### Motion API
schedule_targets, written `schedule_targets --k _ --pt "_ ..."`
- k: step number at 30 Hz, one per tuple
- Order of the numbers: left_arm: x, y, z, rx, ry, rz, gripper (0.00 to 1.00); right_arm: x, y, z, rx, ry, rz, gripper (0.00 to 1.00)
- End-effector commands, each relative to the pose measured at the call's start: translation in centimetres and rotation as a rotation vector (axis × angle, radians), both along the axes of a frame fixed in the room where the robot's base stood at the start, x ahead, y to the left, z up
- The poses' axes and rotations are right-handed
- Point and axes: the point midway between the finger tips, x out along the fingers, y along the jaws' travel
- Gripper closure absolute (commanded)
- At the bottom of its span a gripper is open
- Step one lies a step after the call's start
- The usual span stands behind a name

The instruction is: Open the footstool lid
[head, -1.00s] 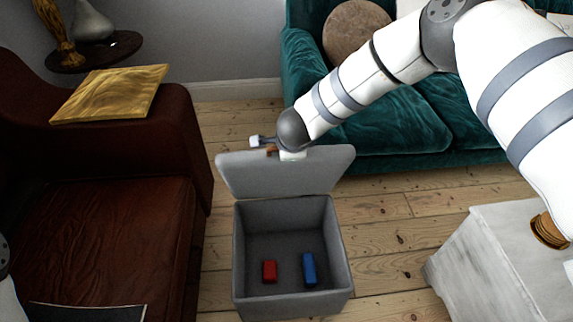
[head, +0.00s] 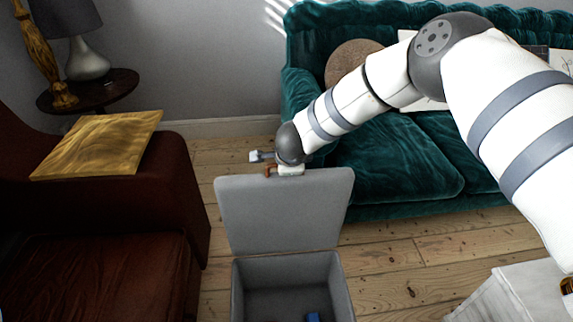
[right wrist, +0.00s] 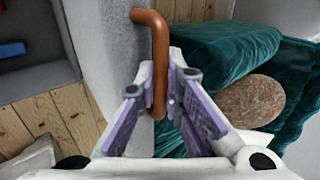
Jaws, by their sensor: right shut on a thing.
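The footstool is a grey box (head: 240,289) on the floorboards, with its lid (head: 284,215) standing raised, roughly upright, at its back edge. A brown bar handle (right wrist: 156,50) sits on the lid; part of it also shows at the lid's top edge in the head view (head: 268,170). My right gripper (right wrist: 160,88) is shut on the handle, its fingers on either side of the bar. A blue block (head: 313,317) lies inside the open box, cut off by the frame's lower edge. My left gripper is out of view.
A dark red leather armchair (head: 140,225) with a gold cushion (head: 100,145) stands close on the left. A teal sofa (head: 395,165) is behind and to the right. A white cabinet (head: 515,295) stands at lower right, with bare floor (head: 400,260) between it and the box.

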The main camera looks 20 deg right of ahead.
Motion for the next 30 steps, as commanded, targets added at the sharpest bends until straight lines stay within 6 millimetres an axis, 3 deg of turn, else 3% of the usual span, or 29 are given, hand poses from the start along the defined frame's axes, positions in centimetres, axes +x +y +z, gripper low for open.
schedule_targets --k 5,6,9,20,30 --pt "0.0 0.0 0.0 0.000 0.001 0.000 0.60 -0.2 -0.1 -0.3 -0.004 0.005 0.002 1.00" --pt "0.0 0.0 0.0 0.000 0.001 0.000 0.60 -0.2 -0.1 -0.3 -0.004 0.005 0.001 0.87" --pt "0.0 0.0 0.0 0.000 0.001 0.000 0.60 -0.2 -0.1 -0.3 -0.003 0.005 0.000 0.70" --pt "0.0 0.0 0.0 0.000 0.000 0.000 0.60 -0.3 0.0 0.1 -0.002 0.004 0.000 0.70" --pt "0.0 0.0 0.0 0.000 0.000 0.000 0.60 -5.1 1.4 6.7 -0.001 0.000 0.003 0.70"
